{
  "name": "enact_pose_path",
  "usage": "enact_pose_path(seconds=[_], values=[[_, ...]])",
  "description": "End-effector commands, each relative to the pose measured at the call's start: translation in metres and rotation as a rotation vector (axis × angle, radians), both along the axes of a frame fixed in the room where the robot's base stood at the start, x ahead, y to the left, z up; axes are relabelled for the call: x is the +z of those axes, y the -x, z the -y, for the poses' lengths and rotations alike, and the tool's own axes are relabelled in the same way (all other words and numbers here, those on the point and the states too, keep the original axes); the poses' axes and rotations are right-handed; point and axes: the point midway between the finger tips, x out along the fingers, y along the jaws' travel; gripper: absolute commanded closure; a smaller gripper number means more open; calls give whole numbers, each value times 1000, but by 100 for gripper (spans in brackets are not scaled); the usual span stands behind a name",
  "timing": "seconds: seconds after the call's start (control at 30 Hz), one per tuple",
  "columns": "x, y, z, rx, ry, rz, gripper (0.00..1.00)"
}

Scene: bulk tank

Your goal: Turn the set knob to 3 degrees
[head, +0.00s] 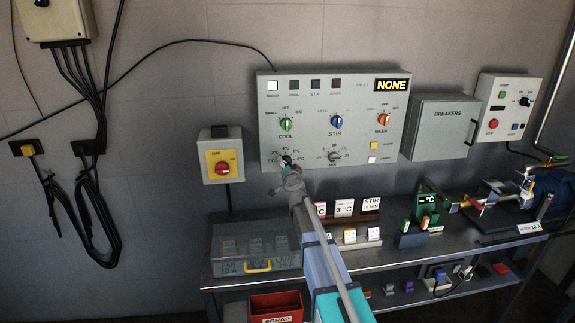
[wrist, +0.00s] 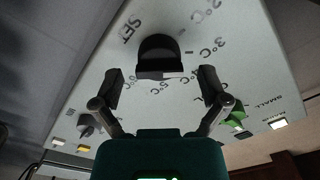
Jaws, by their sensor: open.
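The set knob (wrist: 158,52) is a black round-topped knob on the grey control panel (head: 330,110). In the wrist view the word SET and several °C marks, among them 2 °C and 3 °C, stand around it. My gripper (wrist: 160,76) is open, with one finger on each side of the knob's near end and visible gaps to both sides. I cannot tell which mark the knob points to. In the head view my gripper (head: 287,164) is at the panel's lower left and largely hides the knob and its dial.
Green cool (head: 286,124), blue stir (head: 337,121) and orange wash (head: 383,120) knobs sit above. Another grey knob (head: 334,156) is to the right. A yellow-and-red switch (head: 222,168) is left of the panel. A card reading 3 °C (head: 344,207) stands on the bench below.

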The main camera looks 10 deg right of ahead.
Motion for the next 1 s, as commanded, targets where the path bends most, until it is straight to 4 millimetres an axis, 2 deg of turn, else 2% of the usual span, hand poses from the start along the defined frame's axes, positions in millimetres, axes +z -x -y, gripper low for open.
enact_pose_path(seconds=[0.4,0.6,0.8,1.0], values=[[0,68,0,1,0,-1,6],[0,93,0,0,0,-1,6],[0,104,0,0,-1,-1,6],[0,105,0,0,0,-1,6]])
